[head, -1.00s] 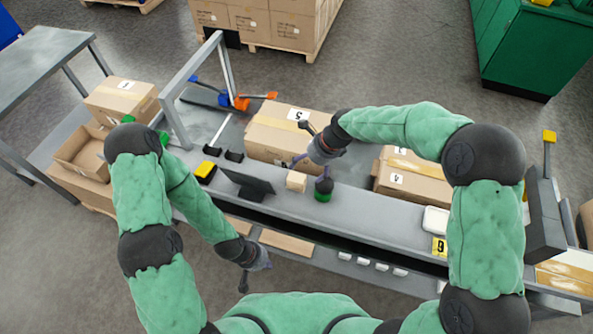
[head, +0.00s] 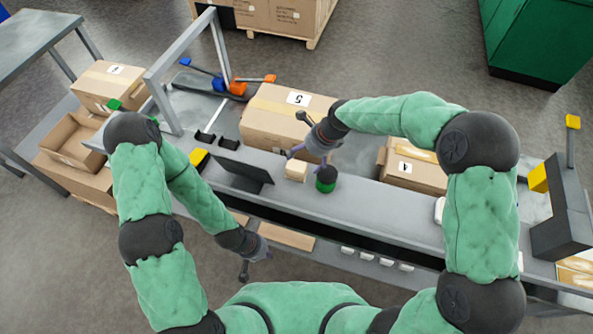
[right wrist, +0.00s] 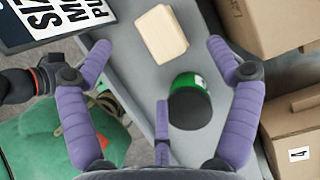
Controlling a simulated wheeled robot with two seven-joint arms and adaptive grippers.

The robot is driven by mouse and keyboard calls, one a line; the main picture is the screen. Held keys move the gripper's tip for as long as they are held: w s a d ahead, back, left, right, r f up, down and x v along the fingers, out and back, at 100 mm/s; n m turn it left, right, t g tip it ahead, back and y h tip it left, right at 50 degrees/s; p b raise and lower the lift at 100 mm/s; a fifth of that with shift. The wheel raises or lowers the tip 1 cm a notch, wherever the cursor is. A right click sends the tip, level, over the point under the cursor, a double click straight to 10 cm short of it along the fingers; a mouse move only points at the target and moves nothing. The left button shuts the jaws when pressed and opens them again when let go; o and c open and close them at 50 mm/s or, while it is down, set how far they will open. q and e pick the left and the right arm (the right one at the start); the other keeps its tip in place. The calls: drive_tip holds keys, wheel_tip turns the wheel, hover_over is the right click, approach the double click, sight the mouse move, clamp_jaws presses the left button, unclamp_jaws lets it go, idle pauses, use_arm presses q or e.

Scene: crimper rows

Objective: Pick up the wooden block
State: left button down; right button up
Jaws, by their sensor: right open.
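The wooden block (head: 296,171) is a small pale block on the grey bench, left of a dark round object with a green band (head: 326,179). In the right wrist view the block (right wrist: 161,33) lies at the top middle, ahead of the fingers, with a gap to each. My right gripper (head: 309,157) is open and empty, just above the block and the green-banded object. Its purple fingers (right wrist: 159,52) are spread wide, and the green-banded object (right wrist: 190,100) shows between them. My left gripper (head: 256,262) hangs low in front of the bench, away from the block; its fingers are too small to judge.
A carton marked 5 (head: 285,115) stands behind the block, and another carton (head: 412,165) is to the right. A dark panel (head: 243,172) stands left of the block. A metal frame (head: 182,70) rises farther left. Small white items (head: 375,258) line a lower shelf.

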sight(297, 168)
drive_tip(key=b+x, duration=0.1)
drive_tip(key=x, duration=0.3)
drive_tip(key=shift+f, duration=0.15)
drive_tip(key=b+x, duration=0.1)
drive_tip(key=x, duration=0.2)
drive_tip(key=b+x, duration=0.1)
drive_tip(key=x, duration=0.1)
drive_tip(key=shift+s+b, duration=0.3)
drive_tip(key=shift+s, duration=0.1)
drive_tip(key=c, duration=1.4)
